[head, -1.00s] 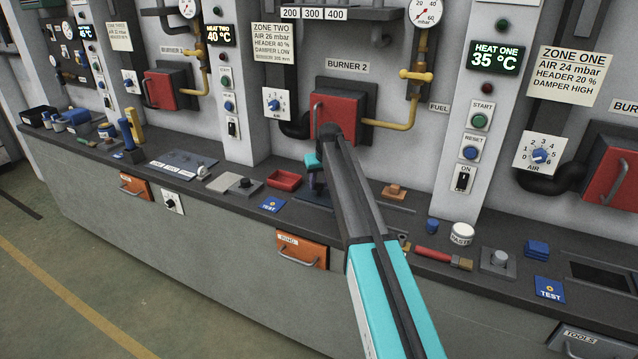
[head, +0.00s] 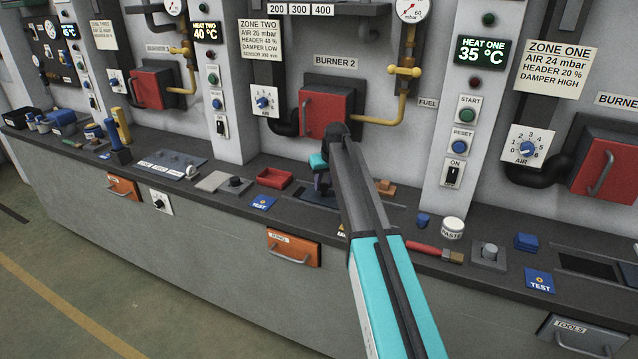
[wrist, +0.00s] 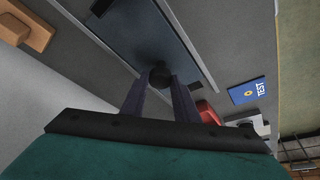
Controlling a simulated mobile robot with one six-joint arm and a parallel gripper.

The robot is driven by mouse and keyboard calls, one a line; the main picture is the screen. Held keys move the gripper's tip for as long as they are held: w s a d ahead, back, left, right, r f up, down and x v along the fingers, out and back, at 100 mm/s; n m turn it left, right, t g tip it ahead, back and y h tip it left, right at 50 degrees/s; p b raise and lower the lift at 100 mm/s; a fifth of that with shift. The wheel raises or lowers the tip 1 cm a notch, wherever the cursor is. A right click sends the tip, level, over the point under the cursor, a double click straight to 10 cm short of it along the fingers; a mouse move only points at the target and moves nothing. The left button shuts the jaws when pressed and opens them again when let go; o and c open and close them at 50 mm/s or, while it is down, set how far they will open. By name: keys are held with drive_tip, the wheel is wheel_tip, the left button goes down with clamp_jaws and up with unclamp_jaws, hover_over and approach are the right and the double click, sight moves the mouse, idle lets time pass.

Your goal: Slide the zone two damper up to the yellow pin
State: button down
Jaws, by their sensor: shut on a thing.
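My gripper (wrist: 159,88) is shut on a small dark round knob (wrist: 160,75), which shows between its fingertips in the wrist view. The knob stands over a dark blue-grey damper plate (wrist: 140,32) set in the bench top. In the head view my gripper (head: 322,186) is low over the same plate (head: 316,198), below the red burner two door. My arm hides part of the plate and its right end there. I cannot make out the yellow pin in either view.
A red tray (head: 273,178) and a blue TEST card (head: 262,202) lie left of my gripper. An orange-brown block (head: 385,187) lies to its right. A white-lidded jar (head: 453,228) and a red-handled brush (head: 434,252) lie farther right.

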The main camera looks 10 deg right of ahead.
drive_tip(key=c, duration=1.4)
unclamp_jaws()
drive_tip(key=shift+d, duration=0.1)
drive_tip(key=shift+s+r, duration=0.1)
drive_tip(key=a+b+v, duration=0.1)
drive_tip(key=b+v, duration=0.1)
drive_tip(key=v, duration=1.1)
drive_tip(key=shift+d+r, duration=0.35)
drive_tip(key=shift+d, duration=0.1)
drive_tip(key=shift+f, duration=0.1)
